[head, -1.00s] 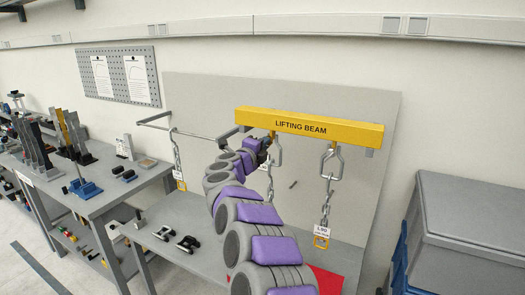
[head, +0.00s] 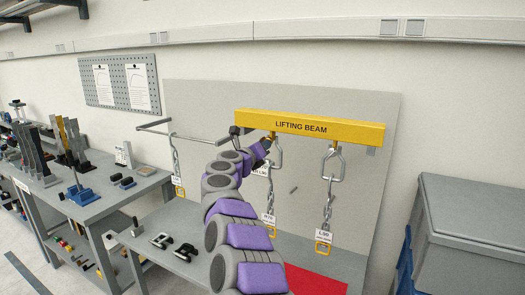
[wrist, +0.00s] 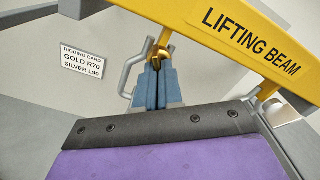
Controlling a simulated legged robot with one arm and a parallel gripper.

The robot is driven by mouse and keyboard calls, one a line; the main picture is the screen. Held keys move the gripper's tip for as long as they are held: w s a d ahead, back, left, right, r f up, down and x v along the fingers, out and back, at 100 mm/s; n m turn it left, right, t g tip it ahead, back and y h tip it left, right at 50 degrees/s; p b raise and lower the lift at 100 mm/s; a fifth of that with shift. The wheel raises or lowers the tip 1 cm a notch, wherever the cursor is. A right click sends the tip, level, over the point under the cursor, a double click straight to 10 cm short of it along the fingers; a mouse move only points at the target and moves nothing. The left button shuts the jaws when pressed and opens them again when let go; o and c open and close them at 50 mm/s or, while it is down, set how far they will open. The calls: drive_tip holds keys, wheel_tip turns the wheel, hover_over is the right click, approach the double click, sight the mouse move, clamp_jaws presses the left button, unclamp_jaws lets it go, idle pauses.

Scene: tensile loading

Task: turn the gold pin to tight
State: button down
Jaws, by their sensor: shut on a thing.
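The yellow lifting beam (head: 350,131) hangs in front of a grey panel and crosses the wrist view (wrist: 215,45). The gold pin (wrist: 164,50) shows under the beam in the wrist view. My gripper (wrist: 161,64) is shut on it with blue-grey fingers, which hide part of it. A grey shackle bow (wrist: 128,78) shows just left of the fingers. In the head view my arm reaches the beam's left shackle (head: 277,158), and the pin there is too small to make out. The right shackle (head: 333,163) hangs apart from my gripper.
Chains with tags hang below, one tag reading L90 (head: 323,236). A rigging card (wrist: 86,60) reads "GOLD R70, SILVER L90". A red patch (head: 315,281) lies on the bench below. A grey bin (head: 475,215) stands at the right, a workbench (head: 95,205) at the left.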

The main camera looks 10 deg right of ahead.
drive_tip(key=shift+m, duration=0.5)
drive_tip(key=c, duration=1.3)
unclamp_jaws()
drive_tip(key=shift+w+a+f, duration=0.1)
drive_tip(key=shift+w, duration=0.25)
drive_tip(key=shift+d, duration=0.2)
drive_tip(key=shift+s, duration=0.2)
drive_tip(key=v, duration=1.7)
drive_tip(key=shift+a, duration=0.2)
